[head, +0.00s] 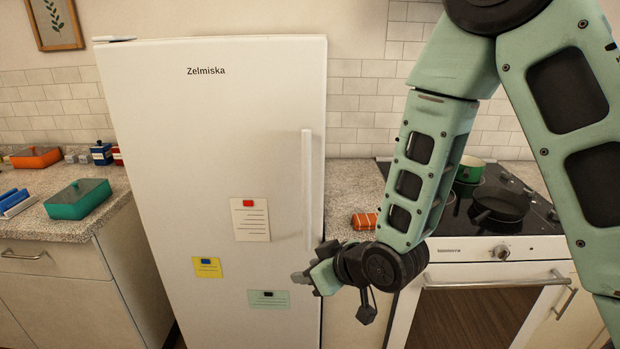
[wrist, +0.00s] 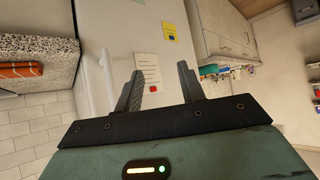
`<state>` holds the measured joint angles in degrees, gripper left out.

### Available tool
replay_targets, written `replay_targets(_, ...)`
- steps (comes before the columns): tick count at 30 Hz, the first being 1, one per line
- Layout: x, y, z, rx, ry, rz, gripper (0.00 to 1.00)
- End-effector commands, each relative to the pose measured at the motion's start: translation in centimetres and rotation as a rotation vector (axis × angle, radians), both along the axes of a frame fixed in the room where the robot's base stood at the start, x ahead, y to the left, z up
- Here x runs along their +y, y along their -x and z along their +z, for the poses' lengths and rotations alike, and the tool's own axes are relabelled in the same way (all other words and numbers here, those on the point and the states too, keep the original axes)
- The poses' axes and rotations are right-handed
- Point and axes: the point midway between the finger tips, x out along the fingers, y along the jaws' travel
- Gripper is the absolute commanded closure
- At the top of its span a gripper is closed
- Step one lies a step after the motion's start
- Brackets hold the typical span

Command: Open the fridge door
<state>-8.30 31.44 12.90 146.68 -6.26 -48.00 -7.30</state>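The white fridge (head: 205,140) stands in the middle of the head view with its door shut. Its long vertical white handle (head: 307,185) runs along the right side of the door. In the wrist view the handle (wrist: 107,75) shows just left of the fingers, in front of the door (wrist: 140,35). My gripper (head: 300,276) is near the lower end of the handle in the head view. In the wrist view my gripper (wrist: 157,88) has its two fingers spread apart with nothing between them. I cannot tell the exact gap between the fingers and the handle.
Notes with magnets, such as a white one (head: 250,219), are on the door. A counter (head: 60,218) stands left of the fridge. On the right are a short counter with an orange-striped item (head: 364,221) and a stove (head: 490,285) with pans.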

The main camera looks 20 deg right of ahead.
Motion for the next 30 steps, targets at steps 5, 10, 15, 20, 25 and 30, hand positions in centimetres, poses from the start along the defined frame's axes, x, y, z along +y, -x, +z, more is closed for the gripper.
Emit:
replay_targets(5,-3.1,-2.7,1.8,-0.203,-0.097,-0.076,0.61)
replay_targets(10,-6.4,-3.4,3.7,-0.399,-0.176,-0.151,0.61)
replay_targets(15,-9.1,-3.0,5.3,-0.542,-0.226,-0.213,0.61)
replay_targets(20,-10.3,-2.7,6.0,-0.61,-0.248,-0.243,0.61)
replay_targets(25,-10.3,-3.4,5.8,-0.63,-0.254,-0.247,0.61)
replay_targets(30,-9.8,-5.5,5.7,-0.633,-0.253,-0.246,0.61)
